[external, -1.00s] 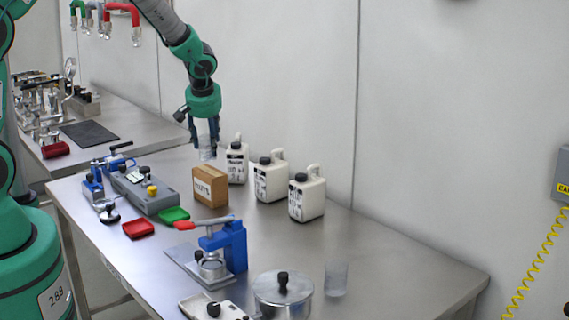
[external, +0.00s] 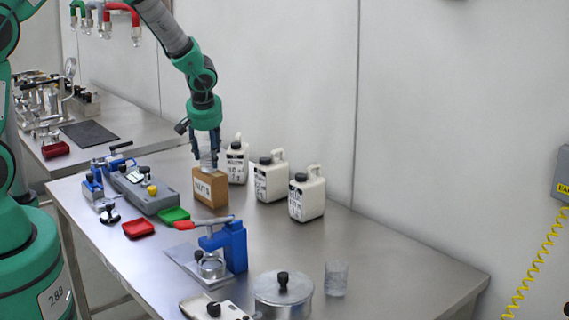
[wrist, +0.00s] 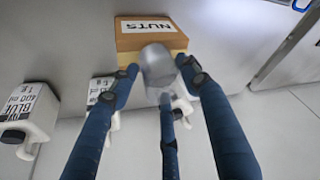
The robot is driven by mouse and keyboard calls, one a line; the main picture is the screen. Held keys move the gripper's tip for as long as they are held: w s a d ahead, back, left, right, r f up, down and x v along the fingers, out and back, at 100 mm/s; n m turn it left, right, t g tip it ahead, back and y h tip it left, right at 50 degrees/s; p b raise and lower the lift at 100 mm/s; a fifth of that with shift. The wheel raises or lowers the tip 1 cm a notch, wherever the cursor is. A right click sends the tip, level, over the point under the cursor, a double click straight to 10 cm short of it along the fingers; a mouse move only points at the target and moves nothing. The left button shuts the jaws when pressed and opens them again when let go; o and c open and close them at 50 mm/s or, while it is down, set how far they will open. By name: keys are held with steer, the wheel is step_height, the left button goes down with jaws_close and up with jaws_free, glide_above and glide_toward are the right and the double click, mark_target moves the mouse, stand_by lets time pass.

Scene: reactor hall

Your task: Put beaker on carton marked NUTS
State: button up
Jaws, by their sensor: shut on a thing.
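The carton (external: 210,189) is a small brown box on the steel table, and its NUTS label is readable in the wrist view (wrist: 127,40). My gripper (external: 206,155) is directly above the carton, shut on a clear beaker (external: 208,157). In the wrist view the beaker (wrist: 157,66) is between my blue fingers (wrist: 160,78), in front of the carton. In the external view its lower end is at the carton's top; I cannot tell whether they touch. Another clear glass (external: 336,279) stands at the table's front right.
Several white jugs (external: 270,178) stand close to the right of the carton. The table's right part is mostly clear.

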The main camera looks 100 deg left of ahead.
steer(key=shift+f, duration=0.1)
steer(key=o, duration=1.2)
steer(key=shift+d+r, duration=0.1)
steer(key=shift+r, duration=0.45)
steer(key=v, duration=1.1)
steer(key=shift+d+r, duration=0.1)
